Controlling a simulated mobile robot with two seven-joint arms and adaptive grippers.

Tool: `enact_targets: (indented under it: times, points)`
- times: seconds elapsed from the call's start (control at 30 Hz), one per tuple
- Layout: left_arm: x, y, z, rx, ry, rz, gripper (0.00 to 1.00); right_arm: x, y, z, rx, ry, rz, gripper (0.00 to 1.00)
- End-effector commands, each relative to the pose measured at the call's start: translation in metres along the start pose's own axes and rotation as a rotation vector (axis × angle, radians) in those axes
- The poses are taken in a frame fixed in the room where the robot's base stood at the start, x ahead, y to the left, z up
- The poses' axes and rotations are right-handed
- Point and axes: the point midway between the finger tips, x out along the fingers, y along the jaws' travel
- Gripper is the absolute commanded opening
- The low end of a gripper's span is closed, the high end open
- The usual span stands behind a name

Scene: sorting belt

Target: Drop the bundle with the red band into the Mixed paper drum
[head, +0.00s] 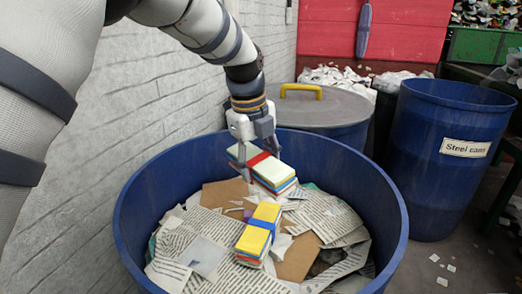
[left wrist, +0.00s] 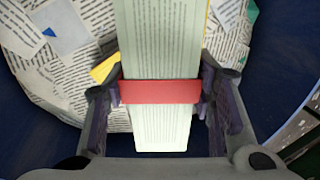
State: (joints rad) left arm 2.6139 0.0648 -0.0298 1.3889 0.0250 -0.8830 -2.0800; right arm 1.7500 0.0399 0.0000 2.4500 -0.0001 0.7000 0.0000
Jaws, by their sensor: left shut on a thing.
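The bundle with the red band (head: 272,172) is a stack of coloured cards or papers, pale green on top. My left gripper (head: 256,160) is shut on it across the band and holds it over the open blue drum (head: 142,180). In the left wrist view the bundle (left wrist: 161,130) lies between the two fingers (left wrist: 161,91), with the red band at the fingertips. The drum's inside holds printed paper scraps and cardboard. No label shows on this drum's visible side. My right gripper is not in view.
A bundle with a blue band (head: 258,232) lies on the paper in the drum. Behind stands a drum with a grey lid and yellow handle (head: 320,105). A blue drum labelled "Steel cans" (head: 440,150) stands at the right. A white brick wall (head: 130,100) is close on the left.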

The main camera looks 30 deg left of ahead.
Motion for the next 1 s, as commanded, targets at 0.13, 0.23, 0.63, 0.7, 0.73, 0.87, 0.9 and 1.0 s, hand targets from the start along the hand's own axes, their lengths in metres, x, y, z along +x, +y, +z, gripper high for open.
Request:
enact_targets:
  times: [0.13, 0.23, 0.63, 0.7, 0.73, 0.87, 0.9, 1.0]
  points:
    - [0.011, 0.002, -0.001, 0.000, -0.001, 0.002, 0.13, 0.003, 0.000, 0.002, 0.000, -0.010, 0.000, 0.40]
    - [0.012, 0.002, -0.001, -0.001, -0.002, -0.001, 0.13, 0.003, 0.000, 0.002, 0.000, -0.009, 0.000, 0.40]
    - [0.011, 0.002, -0.001, -0.001, -0.002, -0.001, 0.73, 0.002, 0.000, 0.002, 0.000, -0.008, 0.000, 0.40]
    - [0.012, 0.002, -0.001, -0.001, -0.002, -0.001, 0.73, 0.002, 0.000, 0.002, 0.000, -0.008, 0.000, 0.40]
    - [0.012, 0.002, -0.001, -0.001, -0.002, -0.001, 0.73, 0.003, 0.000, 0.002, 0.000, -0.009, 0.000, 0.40]
    - [0.007, 0.002, -0.001, -0.001, -0.002, -0.001, 0.73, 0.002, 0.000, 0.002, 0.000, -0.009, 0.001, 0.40]
    - [0.002, 0.002, -0.001, -0.001, -0.002, -0.003, 0.73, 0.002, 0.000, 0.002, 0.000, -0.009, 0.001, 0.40]
    - [-0.022, 0.002, 0.000, -0.001, -0.003, -0.006, 0.73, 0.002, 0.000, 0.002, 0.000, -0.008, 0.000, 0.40]
